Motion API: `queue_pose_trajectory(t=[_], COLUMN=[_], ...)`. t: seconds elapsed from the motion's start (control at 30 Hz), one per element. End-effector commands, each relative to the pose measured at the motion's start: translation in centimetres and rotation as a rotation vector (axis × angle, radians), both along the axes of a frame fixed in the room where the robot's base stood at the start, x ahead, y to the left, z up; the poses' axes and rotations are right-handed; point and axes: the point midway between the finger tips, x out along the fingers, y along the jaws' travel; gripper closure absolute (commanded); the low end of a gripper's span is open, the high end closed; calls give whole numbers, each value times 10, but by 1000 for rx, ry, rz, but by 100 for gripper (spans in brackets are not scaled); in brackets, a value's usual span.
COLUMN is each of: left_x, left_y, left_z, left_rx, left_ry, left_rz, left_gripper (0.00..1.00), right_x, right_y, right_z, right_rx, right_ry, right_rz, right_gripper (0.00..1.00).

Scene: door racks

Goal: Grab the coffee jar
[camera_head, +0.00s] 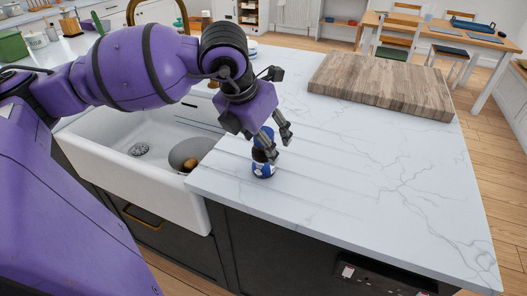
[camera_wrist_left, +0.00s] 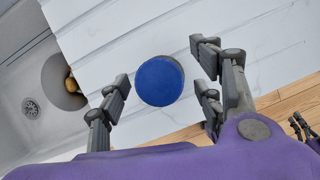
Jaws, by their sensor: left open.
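The coffee jar (camera_head: 263,162) stands upright on the white marble worktop, near its front edge and right of the sink. It has a blue and white label, and its upper part is partly hidden by my fingers. In the left wrist view its round blue lid (camera_wrist_left: 160,81) sits between my fingers. My left gripper (camera_wrist_left: 161,79) is open above and around the jar, with gaps visible between the fingers and the lid. Small dark finger-like parts at the right edge of the wrist view look like my right gripper (camera_wrist_left: 303,128); their opening is unclear.
The white sink (camera_head: 130,180) holds a grey round bowl (camera_head: 190,153) with a brownish item in it. A thick wooden board (camera_head: 382,85) lies at the back of the worktop. The worktop right of the jar is clear. A wooden table (camera_head: 440,35) stands beyond.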

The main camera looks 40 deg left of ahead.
Motion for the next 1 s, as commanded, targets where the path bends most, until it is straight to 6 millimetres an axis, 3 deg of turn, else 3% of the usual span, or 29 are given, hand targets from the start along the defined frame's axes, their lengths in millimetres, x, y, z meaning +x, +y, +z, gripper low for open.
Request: queue_pose_trajectory(t=[0.27, 0.67, 1.0], left_x=[2, 2, 2], left_y=[0, 0, 0], left_z=[-4, -3, 1], left_rx=[2, 1, 1], left_ry=[-1, -2, -3], left_rz=[-1, -2, -2], left_gripper=[40, 90, 90], right_x=[3, 2, 0], right_y=[0, 0, 0], right_z=[3, 2, 0], right_rx=[0, 0, -1], right_ry=[-7, -6, -1], right_rz=[0, 1, 1], right_gripper=[100, 100, 100])
